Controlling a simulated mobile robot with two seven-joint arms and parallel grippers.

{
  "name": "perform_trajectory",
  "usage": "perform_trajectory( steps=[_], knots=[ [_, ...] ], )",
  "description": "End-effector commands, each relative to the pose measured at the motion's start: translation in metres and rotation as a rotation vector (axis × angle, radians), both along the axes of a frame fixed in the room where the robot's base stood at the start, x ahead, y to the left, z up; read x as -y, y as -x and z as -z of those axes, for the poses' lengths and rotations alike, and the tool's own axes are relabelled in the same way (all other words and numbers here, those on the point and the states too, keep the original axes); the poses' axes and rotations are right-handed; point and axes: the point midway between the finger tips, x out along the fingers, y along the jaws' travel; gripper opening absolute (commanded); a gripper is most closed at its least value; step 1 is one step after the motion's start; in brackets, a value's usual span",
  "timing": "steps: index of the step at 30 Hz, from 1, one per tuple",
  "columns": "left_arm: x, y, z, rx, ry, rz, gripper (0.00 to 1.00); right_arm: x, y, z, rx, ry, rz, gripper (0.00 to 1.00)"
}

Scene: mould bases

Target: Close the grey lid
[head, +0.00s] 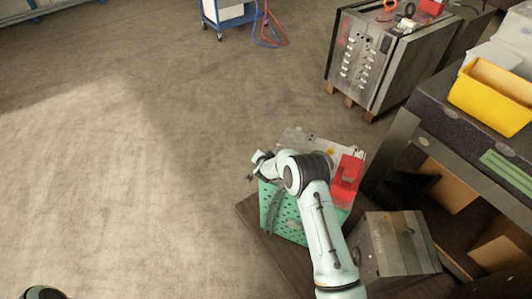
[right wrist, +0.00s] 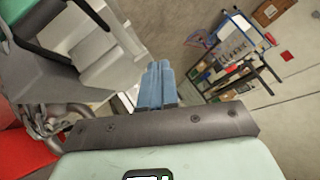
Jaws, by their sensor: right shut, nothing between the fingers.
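A grey, flat panel (head: 297,136) that looks like the grey lid shows behind my right arm, above a green perforated crate (head: 285,226). My arm hides much of both, so I cannot tell how far the lid stands open. My right gripper (head: 252,172) is at the crate's far left edge, beside the panel. In the right wrist view its blue fingers (right wrist: 157,84) are together and empty. A pale grey moulded shape (right wrist: 95,45) lies left of the fingers there; I cannot tell whether it is the lid. My left gripper is not in view.
A red part (head: 347,180) sits right of the crate. A grey metal block (head: 393,245) stands in front of it. A dark workbench (head: 440,112) with a yellow bin (head: 490,95) is at the right. The floor to the left is clear.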

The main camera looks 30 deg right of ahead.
Motion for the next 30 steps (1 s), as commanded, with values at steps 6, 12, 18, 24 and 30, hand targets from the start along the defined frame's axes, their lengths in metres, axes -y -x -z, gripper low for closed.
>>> perform_trajectory(
  steps=[6, 12, 18, 24, 30],
  knots=[
    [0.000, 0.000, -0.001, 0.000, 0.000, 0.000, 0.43, -0.001, -0.001, 0.008, 0.000, -0.001, 0.001, 0.00],
    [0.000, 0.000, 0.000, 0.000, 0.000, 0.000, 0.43, -0.001, -0.002, 0.011, 0.001, -0.001, 0.000, 0.00],
    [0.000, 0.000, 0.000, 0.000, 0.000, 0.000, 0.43, -0.002, -0.002, 0.012, 0.001, -0.003, 0.000, 0.00],
    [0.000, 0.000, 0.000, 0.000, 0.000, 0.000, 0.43, -0.002, -0.001, 0.012, 0.000, -0.003, -0.001, 0.00],
    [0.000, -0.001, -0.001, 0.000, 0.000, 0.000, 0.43, -0.002, -0.002, 0.011, 0.000, -0.004, -0.001, 0.00]
  ],
)
